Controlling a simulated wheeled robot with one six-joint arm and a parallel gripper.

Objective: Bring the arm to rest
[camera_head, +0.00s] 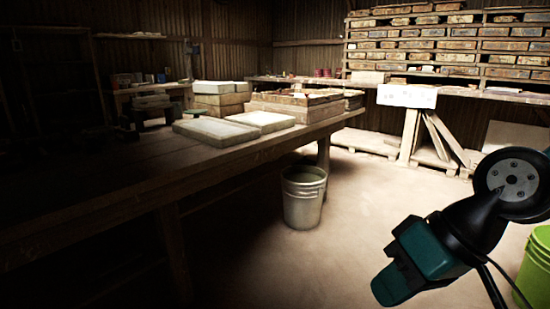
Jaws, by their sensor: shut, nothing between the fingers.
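My arm comes in from the right edge in the camera_head view, with a dark round joint at its upper end. My gripper (393,286), teal and black, hangs at the lower right and points down to the left. It is shut and empty. It is in the air in front of the pale floor, apart from the table and the buckets in the picture. The fingertips show only small and from one side.
A long wooden table (90,199) fills the left, bearing pale slabs (215,131) and stacked blocks. A metal bucket (304,200) stands beside it. A green bucket (537,262) is at the right edge. Shelves of bricks (440,45) line the back. The middle floor is clear.

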